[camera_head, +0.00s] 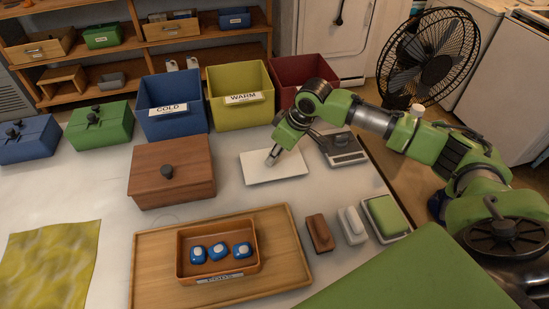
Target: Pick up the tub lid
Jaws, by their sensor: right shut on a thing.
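A flat white rectangular panel, which I take to be the tub lid (290,171), is at the middle of the table, in front of the yellow and red bins. My right gripper (273,158) reaches down to its upper middle from the right and is shut on it. The fingertips cover the spot where they grip. I cannot tell whether the lid touches the table or is slightly raised. An open orange-brown tub (217,269) holds blue and white pieces and stands on a wooden tray (155,280). My left gripper is not in view.
A wooden box with a dark knob (172,172) stands left of the lid. Blue (172,104), yellow (240,92) and red (301,75) bins stand behind. A grey scale-like device (342,148) is at right. Brown (319,232), white and green blocks lie nearer.

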